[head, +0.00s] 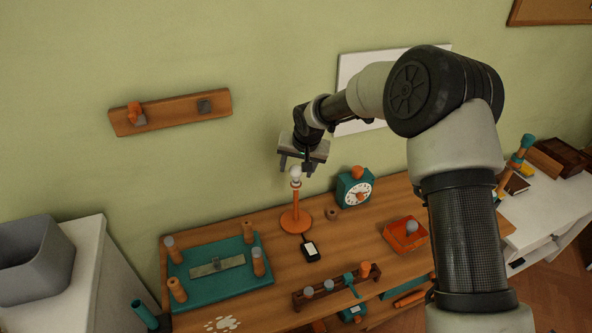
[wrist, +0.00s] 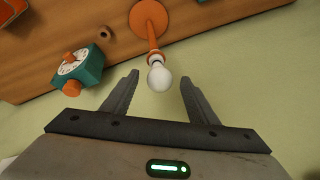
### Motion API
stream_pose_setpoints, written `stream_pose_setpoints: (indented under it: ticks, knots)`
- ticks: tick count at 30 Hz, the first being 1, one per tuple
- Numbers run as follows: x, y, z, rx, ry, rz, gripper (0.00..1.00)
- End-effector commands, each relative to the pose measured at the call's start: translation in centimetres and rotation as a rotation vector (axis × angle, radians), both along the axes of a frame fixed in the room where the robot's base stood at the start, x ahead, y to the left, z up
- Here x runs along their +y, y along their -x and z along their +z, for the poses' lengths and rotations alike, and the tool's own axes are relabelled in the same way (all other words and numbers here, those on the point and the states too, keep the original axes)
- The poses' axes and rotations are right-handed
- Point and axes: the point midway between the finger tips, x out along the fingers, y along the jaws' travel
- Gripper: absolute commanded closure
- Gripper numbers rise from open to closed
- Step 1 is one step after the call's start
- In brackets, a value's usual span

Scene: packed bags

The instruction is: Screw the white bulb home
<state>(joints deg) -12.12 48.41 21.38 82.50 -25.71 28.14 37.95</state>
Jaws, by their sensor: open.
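The white bulb (head: 296,171) stands upright on top of the orange lamp stand (head: 296,205), whose round base rests on the wooden bench. In the wrist view the bulb (wrist: 160,79) shows between my gripper's two fingers, with the lamp's orange stem behind it. My gripper (head: 296,168) is above the bulb in the head view, fingers pointing down. In the wrist view my gripper (wrist: 158,90) is open, with a gap on both sides of the bulb. How deep the bulb sits in its socket cannot be told.
A teal clock (head: 355,188) stands right of the lamp, with a small brown ring (head: 332,214) between. A black device (head: 310,249) lies in front. A teal tray (head: 200,283) with several pegs is at left, an orange box (head: 405,236) at right. The wall is close behind.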

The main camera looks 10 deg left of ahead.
Motion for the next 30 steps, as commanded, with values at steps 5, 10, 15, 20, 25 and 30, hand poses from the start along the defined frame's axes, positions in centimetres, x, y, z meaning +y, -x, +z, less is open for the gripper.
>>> stream_pose_setpoints:
  ticks: [5, 10, 15, 20, 25, 30]
  knots:
    - [0.4, -0.7, -1.7, 0.001, 0.001, 0.001, 0.47]
    - [0.5, -0.8, -2.2, 0.000, 0.000, 0.001, 0.47]
    - [0.5, -0.9, -2.2, 0.000, 0.000, 0.000, 0.47]
    - [0.5, -0.8, -2.1, 0.000, 0.001, 0.000, 0.67]
    - [0.5, -0.8, -2.1, 0.000, 0.001, 0.000, 0.86]
    - [0.6, -0.8, -2.3, 0.000, 0.002, -0.010, 0.86]
